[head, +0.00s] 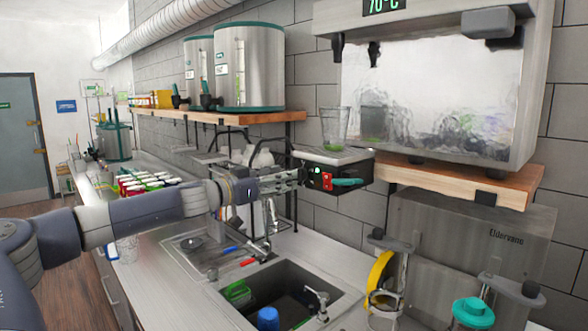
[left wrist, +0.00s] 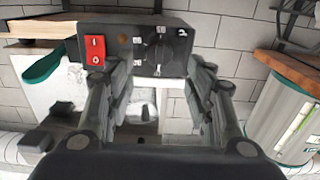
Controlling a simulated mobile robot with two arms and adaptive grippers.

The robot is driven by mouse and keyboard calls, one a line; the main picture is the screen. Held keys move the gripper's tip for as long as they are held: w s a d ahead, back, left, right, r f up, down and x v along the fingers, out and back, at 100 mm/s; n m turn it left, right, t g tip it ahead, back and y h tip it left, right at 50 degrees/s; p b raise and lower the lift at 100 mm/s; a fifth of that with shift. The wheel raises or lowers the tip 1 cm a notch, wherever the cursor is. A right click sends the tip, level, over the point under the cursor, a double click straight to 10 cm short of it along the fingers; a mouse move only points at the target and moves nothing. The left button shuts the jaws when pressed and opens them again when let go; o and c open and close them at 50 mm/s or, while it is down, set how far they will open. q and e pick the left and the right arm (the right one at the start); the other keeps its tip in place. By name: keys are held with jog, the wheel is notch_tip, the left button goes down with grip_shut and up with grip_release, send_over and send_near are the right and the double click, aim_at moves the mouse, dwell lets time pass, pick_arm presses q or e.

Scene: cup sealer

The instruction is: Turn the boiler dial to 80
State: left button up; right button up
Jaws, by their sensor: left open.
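In the head view the gripper hides the dial. My left gripper (head: 303,175) is open at the box front. In the left wrist view its fingers (left wrist: 160,72) are on either side, just below the dial; contact cannot be told. My right gripper is not in view.
A red switch (left wrist: 95,51) is beside the dial, and a teal handle (left wrist: 42,65) sticks out beyond it. The clear tank (head: 430,95) stands on the wooden shelf (head: 450,180); its display (head: 384,5) reads 70°C. A sink (head: 290,290) is below my arm.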

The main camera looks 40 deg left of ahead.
aim_at(300, 175)
pick_arm(q)
jog(key=shift+w+d+b, duration=0.15)
jog(key=shift+w+b, duration=0.1)
jog(key=shift+w, duration=1)
jog(key=shift+w+d+b, duration=0.1)
jog(key=shift+w+b, duration=0.15)
jog(key=shift+w, duration=0.95)
jog(key=shift+c, duration=0.6)
jog(key=c, duration=0.9)
